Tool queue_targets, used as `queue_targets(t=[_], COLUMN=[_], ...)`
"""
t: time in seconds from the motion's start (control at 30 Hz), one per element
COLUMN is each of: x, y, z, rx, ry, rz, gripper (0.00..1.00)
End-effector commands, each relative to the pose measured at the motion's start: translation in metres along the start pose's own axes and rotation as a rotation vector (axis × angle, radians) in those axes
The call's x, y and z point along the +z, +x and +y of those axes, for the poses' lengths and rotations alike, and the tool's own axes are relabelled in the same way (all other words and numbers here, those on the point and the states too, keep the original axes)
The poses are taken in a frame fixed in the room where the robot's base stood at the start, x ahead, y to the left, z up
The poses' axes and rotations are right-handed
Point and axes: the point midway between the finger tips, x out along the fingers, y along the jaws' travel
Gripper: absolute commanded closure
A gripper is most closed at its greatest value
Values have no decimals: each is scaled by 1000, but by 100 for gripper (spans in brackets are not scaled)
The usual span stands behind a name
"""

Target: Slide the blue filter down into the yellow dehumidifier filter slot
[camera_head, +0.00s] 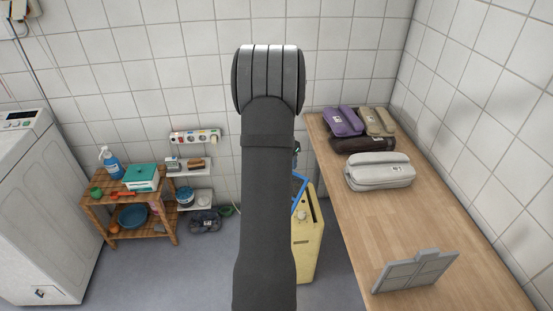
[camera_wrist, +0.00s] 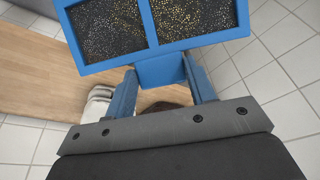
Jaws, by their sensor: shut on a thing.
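My gripper (camera_wrist: 161,84) is shut on the handle tab of the blue filter (camera_wrist: 149,22). In the wrist view the filter has a blue frame with two dark speckled mesh panels and runs out of the top of the picture. In the head view only a strip of the blue filter (camera_head: 299,192) shows to the right of my arm, which hides the rest and the fingers. The yellow dehumidifier (camera_head: 307,240) stands on the floor, its left part hidden behind my arm. The filter shows by its top; I cannot tell whether they touch.
A wooden counter (camera_head: 390,213) stands right of the dehumidifier, with a grey case (camera_head: 380,175), other pouches and a grey tabbed panel (camera_head: 415,272). A wooden shelf (camera_head: 125,196) with bottles and boxes and a white washer (camera_head: 45,215) are at left. Grey floor lies between.

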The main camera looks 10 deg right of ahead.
Motion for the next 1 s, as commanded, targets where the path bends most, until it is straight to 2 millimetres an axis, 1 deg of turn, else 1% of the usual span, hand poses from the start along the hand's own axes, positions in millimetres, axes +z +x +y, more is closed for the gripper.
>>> queue_targets(t=[0.2, 0.57, 0.67, 0.8, 1.0], x=[-12, -34, -43, -59, -80], y=[14, 37, 46, 64, 85], z=[6, 15, 17, 23, 28], rx=[58, 193, 250, 365, 494], ry=[155, 389, 463, 571, 649], rz=[124, 335, 414, 551, 709], gripper=[81, 81, 81, 81, 81])
